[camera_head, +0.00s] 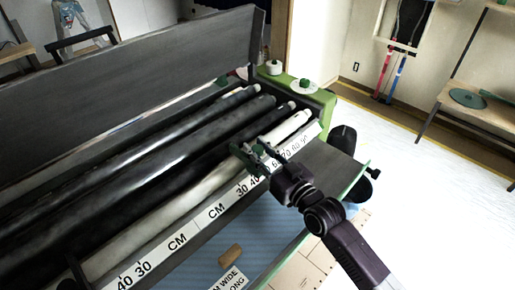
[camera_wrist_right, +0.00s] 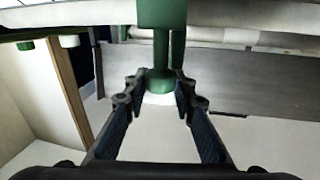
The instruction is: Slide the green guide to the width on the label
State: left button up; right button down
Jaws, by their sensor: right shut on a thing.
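The green guide (camera_head: 259,150) sits on the white scale strip (camera_head: 212,213) at the front of the pasting machine, near the marks between 40 and 60. My right gripper (camera_head: 254,157) is on it. In the right wrist view, the guide's green handle (camera_wrist_right: 161,80) hangs down between the fingertips of my right gripper (camera_wrist_right: 158,97), which are shut on it. A white label (camera_head: 228,281) lies at the bottom edge, with only "WIDE" and "LONG" partly readable; its number is hidden. My left gripper does not show.
Long dark rollers (camera_head: 150,150) and a pale roller (camera_head: 210,185) lie behind the scale. A brown cork-like piece (camera_head: 230,254) rests on the blue surface (camera_head: 268,228) below. The machine's green end housing (camera_head: 318,100) stands to the right.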

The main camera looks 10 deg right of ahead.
jog(key=shift+w+d+b, duration=0.3)
jog(key=shift+w+d, duration=0.15)
jog(key=shift+d, duration=0.3)
jog(key=shift+w+d+b, duration=0.25)
jog(key=shift+w+d, duration=0.25)
jog(key=shift+d, duration=0.2)
jog(key=shift+w+d+b, duration=0.3)
jog(key=shift+w+d, duration=0.15)
jog(key=shift+d, duration=0.3)
jog(key=c, duration=1.6)
grip_release()
jog(key=shift+s, duration=0.15)
jog(key=v, duration=1.1)
jog(key=shift+s+d, duration=0.1)
jog(key=shift+s, duration=0.25)
jog(key=shift+f, duration=0.1)
